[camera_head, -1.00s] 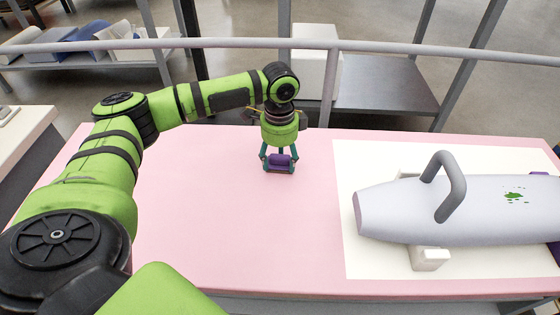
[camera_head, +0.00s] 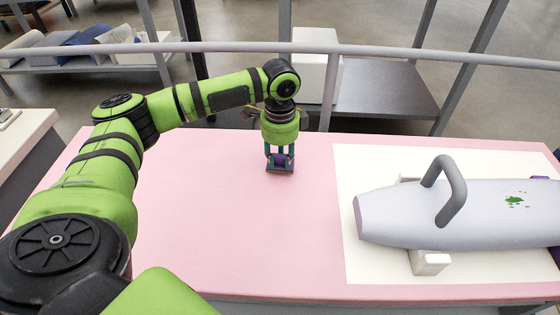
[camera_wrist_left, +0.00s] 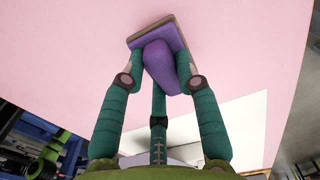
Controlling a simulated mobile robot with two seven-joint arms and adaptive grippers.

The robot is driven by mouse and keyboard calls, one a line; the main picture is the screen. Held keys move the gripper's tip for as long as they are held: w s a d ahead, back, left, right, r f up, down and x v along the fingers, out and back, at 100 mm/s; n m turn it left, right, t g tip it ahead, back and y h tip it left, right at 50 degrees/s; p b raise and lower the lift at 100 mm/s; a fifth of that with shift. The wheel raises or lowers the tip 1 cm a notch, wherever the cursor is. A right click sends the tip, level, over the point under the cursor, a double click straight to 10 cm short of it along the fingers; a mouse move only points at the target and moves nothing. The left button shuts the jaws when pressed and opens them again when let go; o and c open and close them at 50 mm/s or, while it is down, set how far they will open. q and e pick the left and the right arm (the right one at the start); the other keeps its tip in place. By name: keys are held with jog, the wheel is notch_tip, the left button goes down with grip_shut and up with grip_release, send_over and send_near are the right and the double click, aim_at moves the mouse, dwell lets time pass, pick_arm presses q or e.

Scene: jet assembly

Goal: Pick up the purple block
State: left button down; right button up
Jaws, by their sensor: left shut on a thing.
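The purple block (camera_head: 280,160) is between the fingers of my left gripper (camera_head: 280,157), above the far part of the pink table. In the left wrist view the purple block (camera_wrist_left: 160,66) has a rounded body on a flat brown-edged base plate. The teal fingers of my left gripper (camera_wrist_left: 160,85) are closed against its sides, with a third finger below it. The fingers partly hide the block in the head view. I cannot tell whether its base touches the table. My right gripper is not in view.
A grey jet body (camera_head: 400,215) with a handle rests on white supports (camera_head: 430,262) over a white mat (camera_head: 355,265) at the right. The pink table (camera_head: 220,240) is clear around my left gripper. A grey rail (camera_head: 400,52) runs behind the table.

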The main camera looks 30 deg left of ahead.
pick_arm(q)
jog(key=r, duration=0.2)
jog(key=d+r, duration=0.1)
jog(key=shift+w, duration=0.3)
jog(key=w+d+r, duration=0.5)
jog(key=d+r, duration=0.1)
jog(key=d, duration=0.3)
jog(key=shift+w+r, duration=0.15)
jog(key=shift+w, duration=0.2)
jog(key=c, duration=1.9)
grip_release()
jog(key=shift+c, duration=0.2)
